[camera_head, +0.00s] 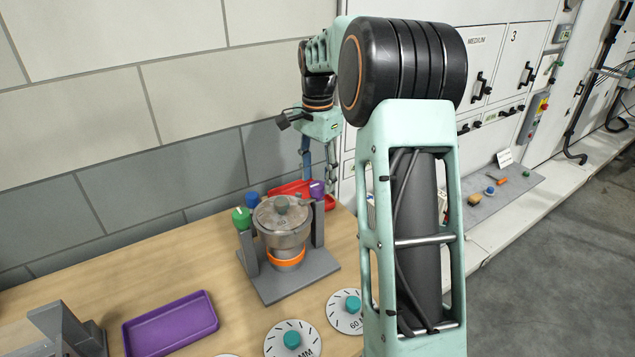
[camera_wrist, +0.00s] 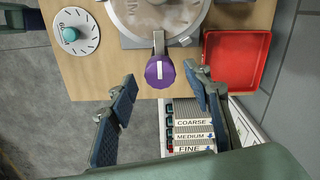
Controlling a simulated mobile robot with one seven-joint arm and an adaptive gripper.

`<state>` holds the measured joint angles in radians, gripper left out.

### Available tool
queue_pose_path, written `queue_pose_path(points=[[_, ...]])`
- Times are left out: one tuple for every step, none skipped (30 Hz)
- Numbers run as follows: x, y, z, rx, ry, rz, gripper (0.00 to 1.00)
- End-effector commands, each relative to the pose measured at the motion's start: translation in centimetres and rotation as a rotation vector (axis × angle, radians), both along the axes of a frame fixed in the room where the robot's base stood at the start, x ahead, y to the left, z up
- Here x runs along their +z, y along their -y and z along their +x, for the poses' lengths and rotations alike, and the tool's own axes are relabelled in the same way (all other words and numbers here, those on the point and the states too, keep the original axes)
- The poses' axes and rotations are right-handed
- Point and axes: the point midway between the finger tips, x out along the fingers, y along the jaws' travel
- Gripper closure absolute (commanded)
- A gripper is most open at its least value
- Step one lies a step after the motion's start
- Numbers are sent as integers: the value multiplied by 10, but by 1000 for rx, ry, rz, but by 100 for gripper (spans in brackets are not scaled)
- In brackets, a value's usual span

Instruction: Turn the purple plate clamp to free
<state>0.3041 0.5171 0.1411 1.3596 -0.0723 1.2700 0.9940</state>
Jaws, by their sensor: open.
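The purple plate clamp (camera_wrist: 160,72) is a round knob with a white line on top, at the end of a grey arm beside the clear-lidded grinder. In the wrist view its white line runs up and down the picture. In the head view the clamp (camera_head: 317,189) tops a grey post to the right of the grinder (camera_head: 283,225). My gripper (camera_wrist: 160,78) is open and empty, its two blue-padded fingers spread to either side of the knob in the wrist view. In the head view my gripper (camera_head: 318,158) hangs above the clamp, apparently not touching it.
Green (camera_head: 241,217) and blue (camera_head: 252,198) knobs stand left of the grinder. A red tray (camera_wrist: 236,60) lies close beside the purple clamp. A rack labelled coarse, medium and fine (camera_wrist: 193,125) is nearby. A purple tray (camera_head: 170,322) and dial plates (camera_head: 292,341) lie in front.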

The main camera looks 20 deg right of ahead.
Motion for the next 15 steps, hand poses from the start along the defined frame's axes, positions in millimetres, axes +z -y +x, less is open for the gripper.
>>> queue_pose_path(points=[[-7, 0, -1, 0, -3, 1, 54], [-10, 0, 0, 0, -1, 1, 54], [-13, 0, 0, 0, -1, 1, 54], [-15, 0, 0, 0, -1, 1, 54], [-17, 0, 0, 0, -1, 1, 54], [-19, 0, 0, 0, 0, 0, 54], [-19, 0, 0, 0, 0, 0, 54], [-20, 0, 0, 0, 0, 0, 54], [-20, 0, 0, 0, 0, 0, 54], [-20, 0, 0, 0, 0, 0, 54], [-20, 0, 0, 0, 0, 0, 54], [-20, 0, 0, 0, 0, 0, 54], [-20, 0, 0, 0, 0, 0, 54], [-20, 0, 0, 0, 0, 0, 54], [-20, 0, 0, 0, 0, 0, 55]])
